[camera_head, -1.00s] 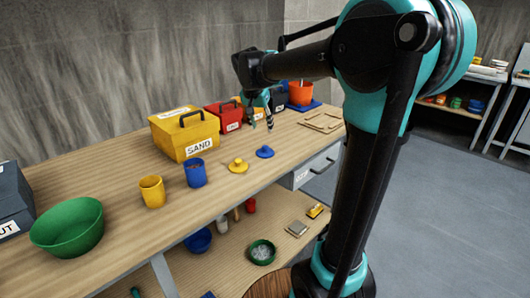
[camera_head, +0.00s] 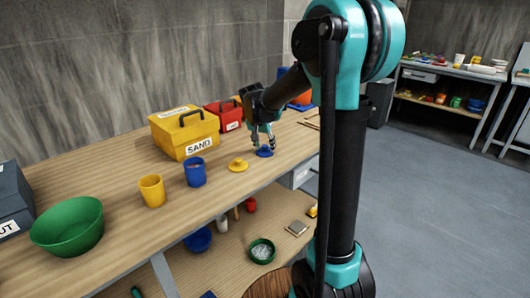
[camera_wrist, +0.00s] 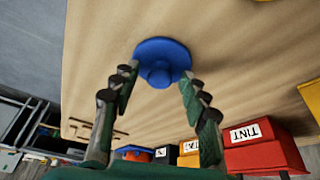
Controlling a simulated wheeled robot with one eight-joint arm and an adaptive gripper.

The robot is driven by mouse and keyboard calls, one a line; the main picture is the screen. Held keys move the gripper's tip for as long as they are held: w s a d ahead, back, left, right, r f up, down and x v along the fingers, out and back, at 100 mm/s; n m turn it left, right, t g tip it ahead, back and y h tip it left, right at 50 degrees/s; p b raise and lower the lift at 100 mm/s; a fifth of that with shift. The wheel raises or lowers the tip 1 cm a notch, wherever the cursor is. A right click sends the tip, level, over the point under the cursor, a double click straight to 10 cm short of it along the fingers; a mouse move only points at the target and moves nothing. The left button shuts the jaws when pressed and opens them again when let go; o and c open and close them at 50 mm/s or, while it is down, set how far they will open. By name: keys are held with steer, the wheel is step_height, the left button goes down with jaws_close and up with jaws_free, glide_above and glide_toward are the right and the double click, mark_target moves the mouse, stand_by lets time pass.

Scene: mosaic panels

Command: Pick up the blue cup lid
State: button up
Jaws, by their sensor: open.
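The blue cup lid (camera_head: 264,152) is a round disc with a raised knob, lying on the wooden workbench (camera_head: 110,172) near its front edge. In the wrist view, the blue lid (camera_wrist: 162,58) shows just beyond my fingertips, with its knob between their lines. My gripper (camera_head: 263,141) is open and empty, pointing down right above the lid. Its two green and black fingers (camera_wrist: 157,78) are spread on either side of the lid's knob. I cannot tell whether the fingertips touch the lid.
A yellow lid (camera_head: 238,165) lies just left of the blue one. A blue cup (camera_head: 195,173) and a yellow cup (camera_head: 152,190) stand farther left. A yellow SAND box (camera_head: 184,135) and a red box (camera_head: 224,114) stand behind. A green bowl (camera_head: 68,228) sits front left.

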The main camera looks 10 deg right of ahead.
steer(key=shift+c, duration=0.6)
steer(key=c, duration=0.7)
